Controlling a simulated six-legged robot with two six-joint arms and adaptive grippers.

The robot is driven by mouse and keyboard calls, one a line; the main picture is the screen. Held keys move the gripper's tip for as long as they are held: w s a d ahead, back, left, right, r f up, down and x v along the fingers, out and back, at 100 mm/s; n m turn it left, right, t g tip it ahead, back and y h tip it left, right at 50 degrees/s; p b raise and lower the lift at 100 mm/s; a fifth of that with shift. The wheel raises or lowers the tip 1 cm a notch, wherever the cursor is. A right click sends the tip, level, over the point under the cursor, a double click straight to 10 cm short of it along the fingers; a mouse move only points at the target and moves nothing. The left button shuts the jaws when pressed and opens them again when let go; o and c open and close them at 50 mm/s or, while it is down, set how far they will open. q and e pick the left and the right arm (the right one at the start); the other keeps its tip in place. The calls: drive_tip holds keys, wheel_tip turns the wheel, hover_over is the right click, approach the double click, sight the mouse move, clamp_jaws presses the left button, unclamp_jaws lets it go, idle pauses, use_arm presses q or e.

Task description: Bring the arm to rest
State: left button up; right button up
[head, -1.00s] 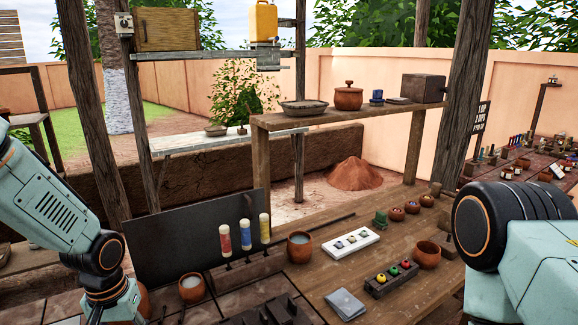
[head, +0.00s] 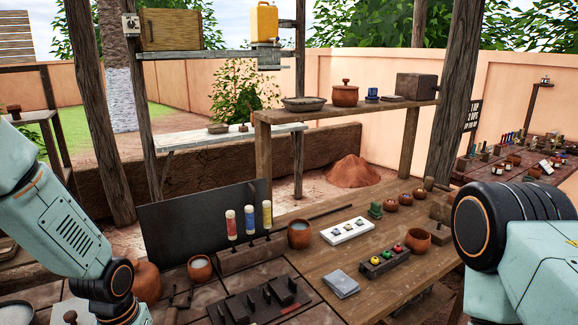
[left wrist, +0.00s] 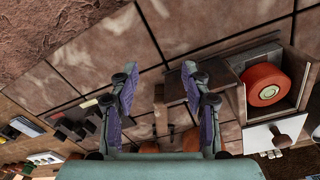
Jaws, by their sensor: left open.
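My left arm (head: 70,235) comes in from the left in the head view, bent down at its joint, and its gripper is below the frame. In the left wrist view my left gripper (left wrist: 162,88) is open, with its two purple-padded fingers wide apart and nothing between them. Tiled surface shows below the fingers. My right arm (head: 530,250) is at the right edge of the head view, and its gripper is out of frame.
In the left wrist view an orange-red round thing (left wrist: 266,85) sits in an open box beside the right finger. In the head view the bench holds clay cups (head: 200,269), a white tray (head: 348,240), three tubes (head: 249,221) and a grey cloth (head: 341,285). A shelf (head: 350,109) stands behind.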

use_arm(q)
drive_tip(key=s+d+f, duration=0.1)
drive_tip(key=s+f, duration=0.1)
drive_tip(key=s+d+f, duration=0.1)
drive_tip(key=s+f, duration=0.1)
drive_tip(key=s+d+f, duration=0.1)
drive_tip(key=shift+s+d+f, duration=0.3)
drive_tip(key=shift+s+f, duration=0.1)
drive_tip(key=s+d+f+m, duration=0.1)
drive_tip(key=s+f, duration=0.2)
drive_tip(key=s, duration=0.7)
drive_tip(key=s+d+f, duration=0.1)
drive_tip(key=s+f, duration=0.2)
drive_tip(key=s, duration=0.6)
wheel_tip(320, 180, down, 12)
drive_tip(key=b, duration=1.2)
drive_tip(key=shift+s+y, duration=0.25)
drive_tip(key=shift+y, duration=0.05)
use_arm(e)
wheel_tip(320, 180, down, 12)
drive_tip(key=shift+w, duration=0.35)
use_arm(q)
drive_tip(key=shift+a+r, duration=0.1)
drive_tip(key=shift+r, duration=0.05)
use_arm(e)
drive_tip(key=shift+d, duration=0.1)
use_arm(q)
drive_tip(key=shift+c, duration=0.9)
use_arm(e)
drive_tip(key=shift+d, duration=0.1)
